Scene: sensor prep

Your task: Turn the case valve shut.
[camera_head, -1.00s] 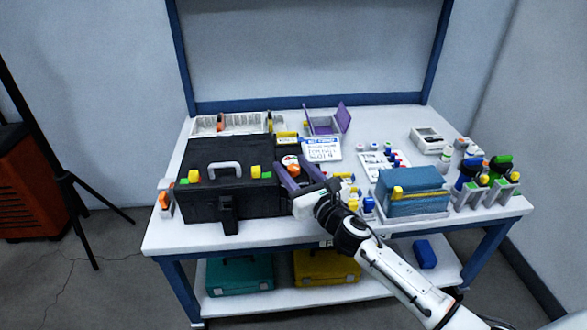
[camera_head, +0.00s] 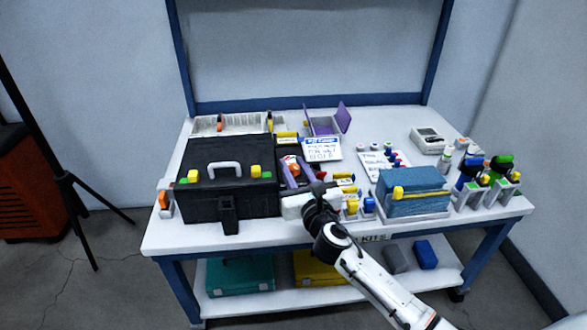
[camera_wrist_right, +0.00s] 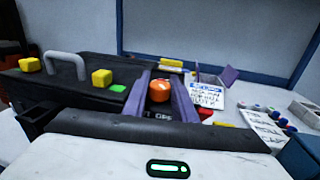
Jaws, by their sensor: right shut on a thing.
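The black case (camera_head: 225,204) stands on the left of the bench with its lid down and its grey handle up. An orange-red valve knob with a white part (camera_head: 289,164) sits at the case's right side; it also shows in the right wrist view (camera_wrist_right: 159,91). My right gripper (camera_head: 294,165) has its purple fingers on either side of this knob and is shut on it. In the right wrist view the gripper (camera_wrist_right: 161,80) shows the knob between the fingers. Lettering under the knob is partly hidden, so I cannot read the valve's setting. My left gripper is not in view.
Yellow and green blocks (camera_head: 255,171) sit on the case. A white sign (camera_head: 322,149) and an open purple-lidded box (camera_head: 325,126) stand behind the gripper. A blue box (camera_head: 412,190) stands to the right, with small yellow and blue parts close to my wrist.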

